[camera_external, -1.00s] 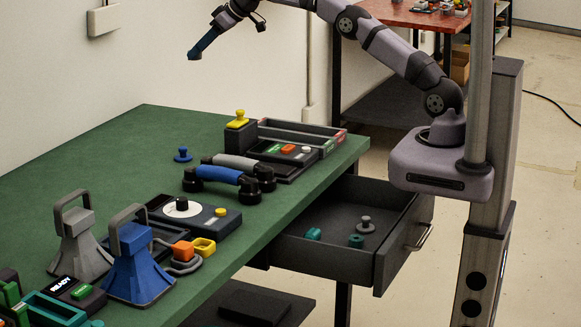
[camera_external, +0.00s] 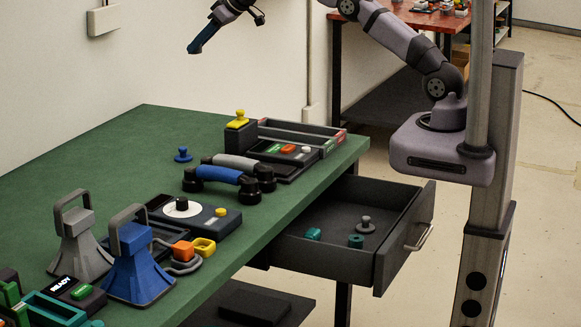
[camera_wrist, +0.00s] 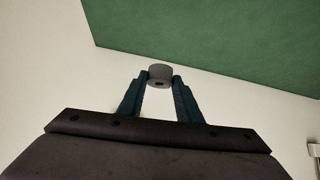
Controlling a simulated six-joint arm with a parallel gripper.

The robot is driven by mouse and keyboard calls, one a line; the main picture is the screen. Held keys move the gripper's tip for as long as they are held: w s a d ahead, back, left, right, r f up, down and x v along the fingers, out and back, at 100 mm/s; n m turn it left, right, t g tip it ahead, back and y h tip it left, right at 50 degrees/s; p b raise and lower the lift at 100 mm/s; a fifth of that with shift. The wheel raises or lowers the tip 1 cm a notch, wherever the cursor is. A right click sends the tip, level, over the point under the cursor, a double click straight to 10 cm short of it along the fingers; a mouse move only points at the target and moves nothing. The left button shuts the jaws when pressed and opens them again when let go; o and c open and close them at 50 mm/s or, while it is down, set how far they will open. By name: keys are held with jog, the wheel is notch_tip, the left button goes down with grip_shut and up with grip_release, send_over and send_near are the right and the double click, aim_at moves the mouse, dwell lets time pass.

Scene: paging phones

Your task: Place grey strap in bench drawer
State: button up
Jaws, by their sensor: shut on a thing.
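My gripper (camera_external: 195,49) is high above the far left of the green bench, near the wall. In the wrist view my gripper (camera_wrist: 160,77) is shut on a small grey roll with a dark hole, which looks like the grey strap (camera_wrist: 160,72). The strap sits between the fingertips, clear of the bench; I cannot make it out in the external view. The bench drawer (camera_external: 405,245) is pulled open at the bench's right side, far from my gripper. Inside it lie two teal rolls (camera_external: 355,241) and a grey knobbed piece (camera_external: 366,225).
The green bench (camera_external: 110,160) holds a blue-and-grey pair of handsets (camera_external: 238,167), a dial box (camera_external: 195,213), blue and grey handled stands (camera_external: 140,270) and a grey tray (camera_external: 300,133). A blue knob (camera_external: 183,155) stands alone. The back left of the bench is clear.

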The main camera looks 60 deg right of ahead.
jog(key=s+a+f+m+h+p, duration=0.1)
jog(key=s+a+p, duration=0.1)
jog(key=s+p, duration=0.95)
jog(key=s+a+f+m+p, duration=0.1)
jog(key=s+a+p, duration=0.35)
jog(key=s, duration=1.25)
jog(key=s+a+f+n+g+y+b, duration=0.1)
jog(key=s+a+f+n+g+y, duration=0.15)
jog(key=s+a+f+n, duration=0.35)
jog(key=s+a+f+n+g+y+b, duration=0.1)
jog(key=s+a+f+n+y+b, duration=0.1)
jog(key=a+f+n+y, duration=0.45)
jog(key=s+a+f+n+g+b, duration=0.1)
jog(key=s+a+f+n+g, duration=0.4)
jog(key=s+f, duration=0.4)
jog(key=s+f+t+b, duration=0.1)
jog(key=s+f+b, duration=0.3)
jog(key=s+f, duration=0.3)
jog(key=shift+s+d+f+m+b, duration=0.35)
jog(key=shift+s+d+b, duration=0.1)
jog(key=shift+s, duration=0.8)
